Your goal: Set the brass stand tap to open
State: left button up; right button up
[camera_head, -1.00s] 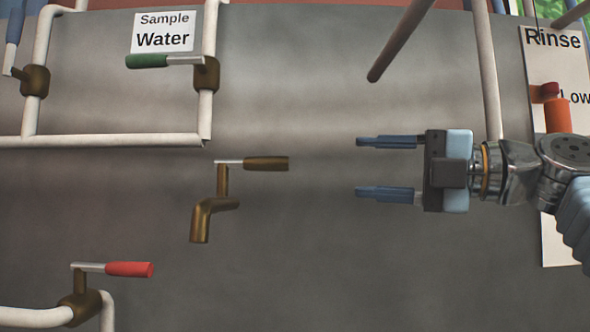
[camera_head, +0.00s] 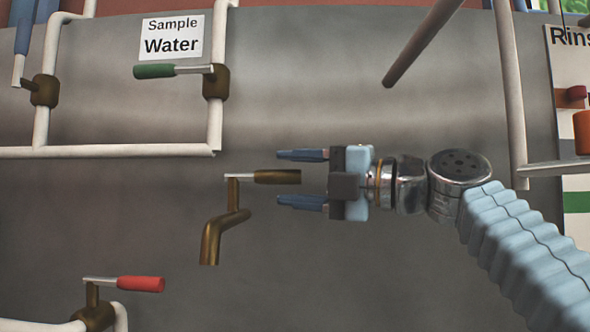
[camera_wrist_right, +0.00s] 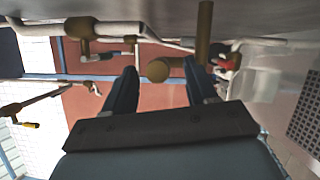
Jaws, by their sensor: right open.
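The brass stand tap (camera_head: 222,228) sits near the middle of the head view, with its spout pointing down. Its lever has a short metal stem and a brown-brass handle (camera_head: 278,177) that points right. My right gripper (camera_head: 300,178) is open, with its two blue fingers above and below the handle's right end in the head view. Whether the fingers touch the handle I cannot tell. In the right wrist view, a round brass end (camera_wrist_right: 158,71) shows between the open fingers.
A green-handled valve (camera_head: 155,71) is on white piping under the "Sample Water" sign (camera_head: 172,37). A red-handled valve (camera_head: 140,284) is at lower left. A slanted brown rod (camera_head: 420,45) hangs above my right gripper. The grey wall below the gripper is clear.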

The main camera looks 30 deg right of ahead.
jog(key=shift+w+a, duration=0.1)
jog(key=shift+c, duration=0.5)
grip_shut()
